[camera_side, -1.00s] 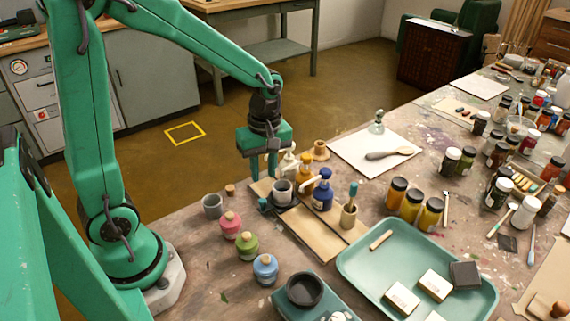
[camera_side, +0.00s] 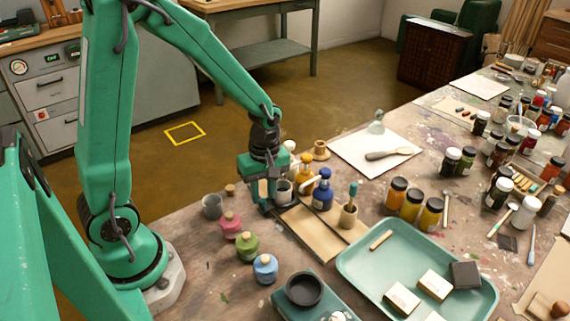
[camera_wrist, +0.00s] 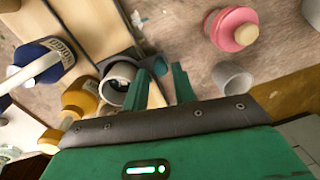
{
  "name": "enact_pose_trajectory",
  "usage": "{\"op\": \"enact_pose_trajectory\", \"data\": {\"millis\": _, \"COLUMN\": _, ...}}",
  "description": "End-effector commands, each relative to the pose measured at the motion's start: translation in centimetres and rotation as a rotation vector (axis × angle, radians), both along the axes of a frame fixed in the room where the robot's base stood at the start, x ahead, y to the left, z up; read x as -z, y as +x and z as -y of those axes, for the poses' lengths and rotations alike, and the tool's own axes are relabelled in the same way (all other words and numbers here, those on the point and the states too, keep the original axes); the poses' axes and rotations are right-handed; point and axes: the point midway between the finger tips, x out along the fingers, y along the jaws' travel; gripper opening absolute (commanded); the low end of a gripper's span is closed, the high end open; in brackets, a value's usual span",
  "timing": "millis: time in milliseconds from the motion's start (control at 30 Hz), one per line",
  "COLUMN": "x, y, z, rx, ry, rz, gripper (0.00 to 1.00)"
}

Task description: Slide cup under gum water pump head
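A grey cup (camera_side: 283,189) with a dark interior stands on a wooden board with dark rails (camera_side: 318,236); it also shows in the wrist view (camera_wrist: 117,72). Behind it are a white pump bottle (camera_side: 290,148), an amber pump bottle (camera_side: 306,183) and a blue pump bottle (camera_side: 322,196). I cannot read which holds gum water. My gripper (camera_side: 266,200) is low beside the cup, on its left. In the wrist view, the fingers (camera_wrist: 166,84) are apart with nothing between them, and one finger is close against the cup's side. Contact is unclear.
A second grey cup (camera_side: 212,206) stands left of my gripper. Pink (camera_side: 230,224), green (camera_side: 247,247) and blue (camera_side: 265,268) stoppered bottles stand in front.

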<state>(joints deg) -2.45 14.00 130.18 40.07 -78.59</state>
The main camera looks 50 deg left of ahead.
Motion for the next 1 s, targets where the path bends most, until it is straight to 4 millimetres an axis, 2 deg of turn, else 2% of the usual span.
{"op": "enact_pose_trajectory", "data": {"millis": 200, "x": 1.21, "y": -0.16, "z": -0.02, "rx": 0.000, "ry": 0.000, "rz": -0.001, "gripper": 0.27}}
{"op": "enact_pose_trajectory", "data": {"millis": 500, "x": 1.32, "y": -0.13, "z": -0.02, "rx": 0.000, "ry": 0.000, "rz": 0.000, "gripper": 0.27}}
{"op": "enact_pose_trajectory", "data": {"millis": 633, "x": 1.31, "y": -0.14, "z": -0.01, "rx": 0.000, "ry": 0.000, "rz": 0.000, "gripper": 0.01}}
{"op": "enact_pose_trajectory", "data": {"millis": 867, "x": 1.29, "y": -0.15, "z": -0.11, "rx": 0.000, "ry": 0.000, "rz": -0.001, "gripper": 0.00}}
{"op": "enact_pose_trajectory", "data": {"millis": 1000, "x": 1.29, "y": -0.12, "z": -0.91, "rx": -0.002, "ry": -0.002, "rz": 0.000, "gripper": 0.00}}
